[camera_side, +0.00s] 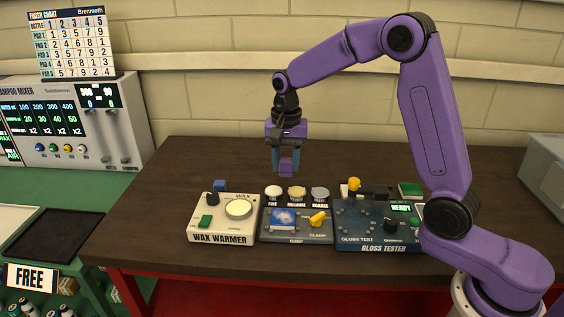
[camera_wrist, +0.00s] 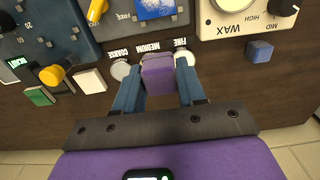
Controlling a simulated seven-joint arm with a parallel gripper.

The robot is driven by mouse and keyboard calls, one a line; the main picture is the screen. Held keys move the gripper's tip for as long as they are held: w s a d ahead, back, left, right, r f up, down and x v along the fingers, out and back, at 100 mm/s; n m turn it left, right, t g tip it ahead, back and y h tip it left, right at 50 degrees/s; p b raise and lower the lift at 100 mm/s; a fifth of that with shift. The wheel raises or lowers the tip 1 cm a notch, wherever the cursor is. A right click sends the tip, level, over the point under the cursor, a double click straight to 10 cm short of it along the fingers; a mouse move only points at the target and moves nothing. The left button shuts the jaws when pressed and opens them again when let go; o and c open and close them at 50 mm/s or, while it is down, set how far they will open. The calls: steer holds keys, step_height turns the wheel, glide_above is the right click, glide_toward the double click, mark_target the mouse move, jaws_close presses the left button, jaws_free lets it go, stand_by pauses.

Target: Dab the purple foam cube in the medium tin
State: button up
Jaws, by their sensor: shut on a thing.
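My gripper (camera_side: 285,170) is shut on the purple foam cube (camera_side: 286,167) and holds it in the air above the table, behind the row of tins. In the wrist view the cube (camera_wrist: 158,76) sits between the two blue fingers. The medium tin (camera_side: 297,191) has a tan top and stands between the pale fine tin (camera_side: 273,191) and the grey coarse tin (camera_side: 320,193). In the wrist view the cube hides most of the medium tin; the coarse tin (camera_wrist: 120,70) and fine tin (camera_wrist: 183,58) show on either side.
In front of the tins is a clamp unit (camera_side: 296,238) with a blue panel and yellow lever. The wax warmer (camera_side: 220,225) is to its left, the gloss tester (camera_side: 378,235) to its right. Blue (camera_side: 219,185), white (camera_wrist: 88,81) and green (camera_side: 410,189) blocks lie nearby. The back table is clear.

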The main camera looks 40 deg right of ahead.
glide_toward(297, 191)
steer(key=shift+f, duration=2.55)
steer(key=shift+f, duration=0.6)
stand_by(0.4)
step_height(297, 191, up, 7)
stand_by(1.0)
stand_by(0.4)
